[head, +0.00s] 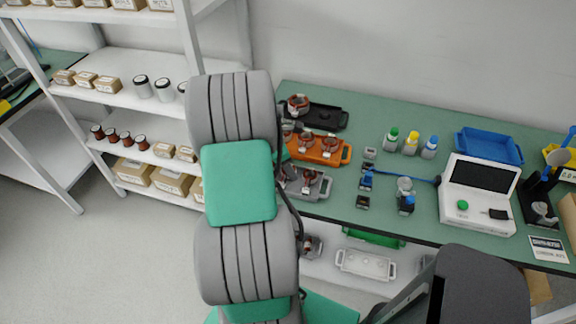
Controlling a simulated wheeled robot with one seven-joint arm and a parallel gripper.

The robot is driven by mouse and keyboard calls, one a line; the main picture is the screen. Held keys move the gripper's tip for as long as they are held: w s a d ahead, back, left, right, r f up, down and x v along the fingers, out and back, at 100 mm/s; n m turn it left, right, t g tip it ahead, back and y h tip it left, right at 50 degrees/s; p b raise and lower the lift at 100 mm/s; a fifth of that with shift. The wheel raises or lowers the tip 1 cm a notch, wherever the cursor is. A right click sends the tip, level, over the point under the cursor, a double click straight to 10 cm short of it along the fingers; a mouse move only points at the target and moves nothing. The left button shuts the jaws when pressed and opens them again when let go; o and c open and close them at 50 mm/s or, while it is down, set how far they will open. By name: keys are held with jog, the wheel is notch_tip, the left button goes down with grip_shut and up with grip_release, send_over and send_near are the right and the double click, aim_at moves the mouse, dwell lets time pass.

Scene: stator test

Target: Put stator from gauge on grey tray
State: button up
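The grey tray (322,188) lies on the green bench just right of my arm, with copper-wound stators on it, partly hidden by the arm. An orange tray (343,153) with several stators lies behind it. A black tray (328,117) at the back has a stator (298,103) at its left end. A small fixture with a pale round top (404,185) stands mid-bench and may be the gauge; I cannot tell whether a stator is in it. My gripper is mostly hidden behind my arm near the trays' left ends; its fingers cannot be made out.
A white tester (480,196) with a dark screen stands right of the fixtures, joined by a blue cable. Several capped bottles (410,143) and a blue bin (488,145) are behind. A pale tray (366,265) lies below the bench. Shelves (125,65) stand left.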

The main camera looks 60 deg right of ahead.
jog(key=shift+r+p, duration=2.3)
jog(key=shift+r, duration=0.25)
jog(key=shift+o, duration=0.5)
jog(key=o, duration=0.5)
jog(key=shift+c, duration=0.2)
jog(key=b+v, duration=0.1)
jog(key=v, duration=0.6)
jog(key=shift+r, duration=0.35)
jog(key=shift+w, duration=0.15)
